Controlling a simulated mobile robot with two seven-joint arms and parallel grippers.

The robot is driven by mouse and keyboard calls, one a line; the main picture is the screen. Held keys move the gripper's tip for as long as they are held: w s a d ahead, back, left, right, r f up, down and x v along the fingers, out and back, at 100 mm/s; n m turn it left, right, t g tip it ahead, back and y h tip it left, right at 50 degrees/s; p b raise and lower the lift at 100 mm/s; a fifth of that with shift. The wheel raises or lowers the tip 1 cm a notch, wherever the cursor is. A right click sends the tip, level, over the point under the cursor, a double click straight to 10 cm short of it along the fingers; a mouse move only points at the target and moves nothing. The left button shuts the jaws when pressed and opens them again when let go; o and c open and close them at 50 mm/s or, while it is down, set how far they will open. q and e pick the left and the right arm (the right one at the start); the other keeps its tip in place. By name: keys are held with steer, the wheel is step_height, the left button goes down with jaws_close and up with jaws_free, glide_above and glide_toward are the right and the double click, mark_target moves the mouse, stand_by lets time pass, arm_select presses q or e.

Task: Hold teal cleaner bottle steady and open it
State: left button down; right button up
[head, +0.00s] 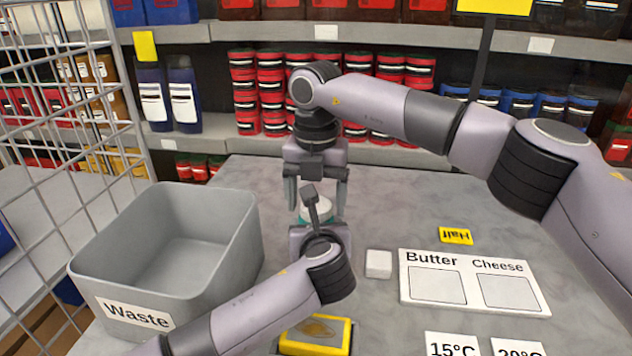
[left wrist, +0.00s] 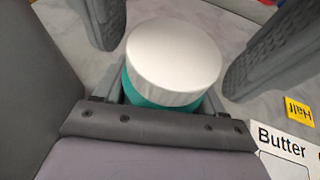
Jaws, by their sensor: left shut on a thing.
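The teal cleaner bottle (left wrist: 165,92) has a broad silver-white cap, which is on it. In the head view its cap (head: 312,210) shows partly behind my left gripper. My left gripper (head: 318,222) is shut on the bottle's body below the cap; in the left wrist view its grey fingers flank the teal side. My right gripper (head: 315,198) points down from above, its two fingers spread on either side of the cap. In the left wrist view gaps show between these fingers and the cap. The bottle's lower part is hidden.
A grey bin labelled Waste (head: 165,240) stands left. A Butter and Cheese board (head: 470,262), a yellow Half tag (head: 456,236) and a small white block (head: 378,264) lie right. A yellow-rimmed tray (head: 345,336) is in front. A wire rack (head: 70,120) stands far left; stocked shelves (head: 390,155) are behind.

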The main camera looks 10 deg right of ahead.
steer(key=shift+f, duration=0.1)
steer(key=c, duration=1.1)
steer(key=n, duration=0.6)
steer(key=shift+n, duration=0.4)
steer(key=o, duration=1.2)
steer(key=shift+c, duration=0.2)
